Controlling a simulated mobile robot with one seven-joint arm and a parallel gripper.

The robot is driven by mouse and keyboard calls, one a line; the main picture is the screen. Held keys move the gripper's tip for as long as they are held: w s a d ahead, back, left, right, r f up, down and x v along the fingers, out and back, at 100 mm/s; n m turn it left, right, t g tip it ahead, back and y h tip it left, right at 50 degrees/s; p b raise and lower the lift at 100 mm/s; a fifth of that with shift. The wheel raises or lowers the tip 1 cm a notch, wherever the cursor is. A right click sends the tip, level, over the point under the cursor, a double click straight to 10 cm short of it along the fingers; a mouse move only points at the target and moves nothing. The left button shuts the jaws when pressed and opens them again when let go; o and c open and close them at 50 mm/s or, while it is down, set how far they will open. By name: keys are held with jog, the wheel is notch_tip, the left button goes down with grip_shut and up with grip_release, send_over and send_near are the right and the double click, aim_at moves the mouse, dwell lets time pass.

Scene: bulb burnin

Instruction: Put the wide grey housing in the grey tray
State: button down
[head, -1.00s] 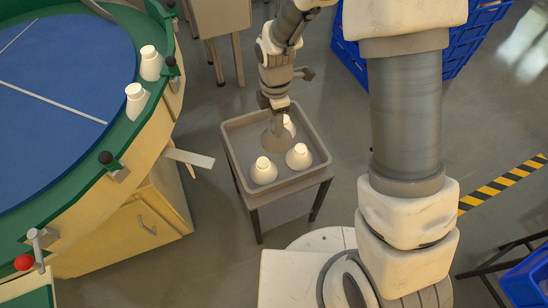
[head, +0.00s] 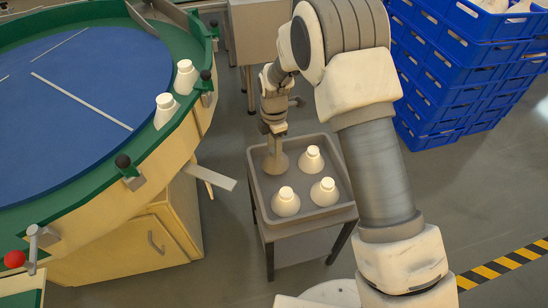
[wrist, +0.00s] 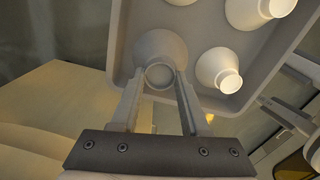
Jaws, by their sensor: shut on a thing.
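The wide grey housing (head: 276,162) is a flared grey body with a narrower neck. My gripper (head: 273,131) is shut on its neck from above and holds it upright at the back left corner of the grey tray (head: 312,223). Its base is within the tray's outline; I cannot tell whether it touches the tray floor. In the wrist view, the housing (wrist: 160,47) sits between the two fingers of my gripper (wrist: 159,82), close to the tray wall.
Three white housings, one of them a front left housing (head: 286,202), stand in the tray. A round blue-topped table (head: 80,110) with two white housings on its green rim is at left. Blue crates (head: 450,75) are stacked at back right. A flat chute (head: 213,178) juts towards the tray.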

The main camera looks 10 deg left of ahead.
aim_at(268, 163)
jog(key=shift+w+a+f+b, duration=0.1)
jog(key=shift+f+b, duration=0.75)
jog(key=shift+f, duration=1.2)
jog(key=shift+f, duration=0.2)
jog(key=shift+c, duration=2)
grip_release()
